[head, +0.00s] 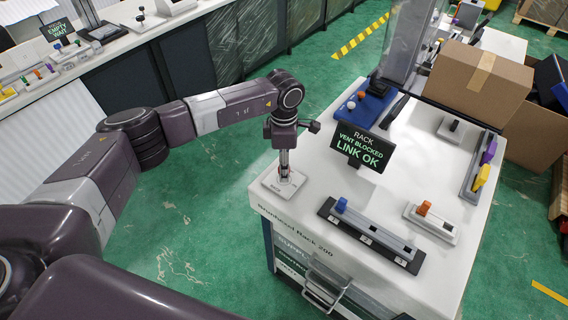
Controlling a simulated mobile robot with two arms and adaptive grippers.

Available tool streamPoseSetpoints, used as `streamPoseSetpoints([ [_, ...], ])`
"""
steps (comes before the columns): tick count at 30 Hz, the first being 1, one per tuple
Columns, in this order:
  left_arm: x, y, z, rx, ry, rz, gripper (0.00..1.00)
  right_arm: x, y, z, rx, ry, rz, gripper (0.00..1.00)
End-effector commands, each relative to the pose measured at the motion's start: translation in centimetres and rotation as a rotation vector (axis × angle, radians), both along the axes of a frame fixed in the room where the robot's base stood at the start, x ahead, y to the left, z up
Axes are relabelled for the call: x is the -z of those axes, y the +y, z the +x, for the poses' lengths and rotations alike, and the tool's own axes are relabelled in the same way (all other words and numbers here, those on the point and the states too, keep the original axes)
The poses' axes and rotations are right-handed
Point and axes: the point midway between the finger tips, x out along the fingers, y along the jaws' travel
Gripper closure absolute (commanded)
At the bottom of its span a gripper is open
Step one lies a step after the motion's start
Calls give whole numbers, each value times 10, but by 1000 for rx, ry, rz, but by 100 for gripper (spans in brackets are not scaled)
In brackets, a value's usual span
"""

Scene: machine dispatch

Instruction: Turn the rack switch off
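The rack (300,232) is a white-topped unit with lettering along its front edge. A small white switch plate (270,184) sits on its front left corner, with a bit of red showing near the fingertips. My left gripper (285,174) points straight down over this plate, its tips at or just above the switch. The fingers cover most of the switch, so its position and any contact are hidden. I cannot tell whether the fingers are open or shut. A dark display (362,149) on the rack reads "RACK, VENT BLOCKED, LINK OK". My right gripper is not in view.
A slider with a blue knob (341,205) and a white base with an orange knob (424,208) stand along the front. A blue block (364,108) is behind the display. A cardboard box (478,82) stands at the back right. Green floor is clear left of the rack.

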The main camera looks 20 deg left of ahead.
Motion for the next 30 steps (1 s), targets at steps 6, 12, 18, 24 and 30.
streamPoseSetpoints([
  [6, 0, 0, 0, 0, 0, 0, 79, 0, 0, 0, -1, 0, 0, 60],
  [12, -1, 0, 0, -1, 0, 0, 99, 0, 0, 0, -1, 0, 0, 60],
  [18, 0, 0, 0, -18, 0, 0, 99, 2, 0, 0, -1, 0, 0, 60],
  [24, 1, 0, 0, -94, -1, 0, 99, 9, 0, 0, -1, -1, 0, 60],
  [30, 2, 0, 1, -244, -4, -1, 99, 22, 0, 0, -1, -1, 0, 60],
])
